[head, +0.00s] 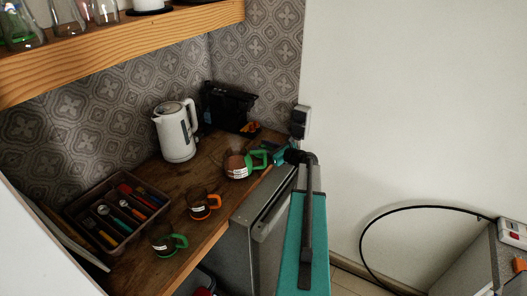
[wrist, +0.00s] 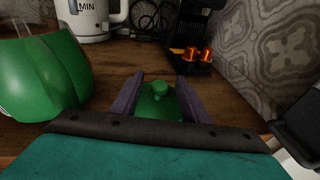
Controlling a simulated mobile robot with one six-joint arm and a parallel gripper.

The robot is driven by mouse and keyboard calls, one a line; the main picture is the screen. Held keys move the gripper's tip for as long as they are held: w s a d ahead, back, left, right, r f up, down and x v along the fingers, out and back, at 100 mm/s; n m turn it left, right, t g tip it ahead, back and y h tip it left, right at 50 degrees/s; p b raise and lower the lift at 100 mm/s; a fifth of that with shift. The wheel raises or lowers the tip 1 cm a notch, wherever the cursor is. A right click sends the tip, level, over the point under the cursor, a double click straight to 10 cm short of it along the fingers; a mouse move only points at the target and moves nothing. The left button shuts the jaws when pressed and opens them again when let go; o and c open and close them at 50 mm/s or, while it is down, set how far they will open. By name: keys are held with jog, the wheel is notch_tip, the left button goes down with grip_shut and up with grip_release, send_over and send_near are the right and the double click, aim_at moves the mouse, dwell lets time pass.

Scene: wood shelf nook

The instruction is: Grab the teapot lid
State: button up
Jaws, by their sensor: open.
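The green teapot lid (wrist: 160,100), with a round knob on top, sits on the wooden counter in the wrist view. My gripper (wrist: 160,90) is open, with its two dark purple fingers on either side of the lid; I cannot tell whether they touch it. The teapot (wrist: 40,78) stands just left of the fingers, its green part large in view. In the head view the teapot (head: 236,166) has a glass body and green handle, and my gripper (head: 279,155) is right of it. I cannot make out the lid clearly there.
A white kettle (head: 176,130) and a black appliance (head: 228,105) with orange parts stand behind. An orange-handled cup (head: 202,205), a green-handled cup (head: 167,241) and a utensil tray (head: 116,214) are further left. The patterned wall (wrist: 262,42) is close on the right.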

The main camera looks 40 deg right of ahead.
aim_at(263, 146)
grip_shut()
dwell(0.3)
jog(key=shift+r, duration=0.1)
jog(key=shift+r+b, duration=1.4)
jog(key=shift+r, duration=3.55)
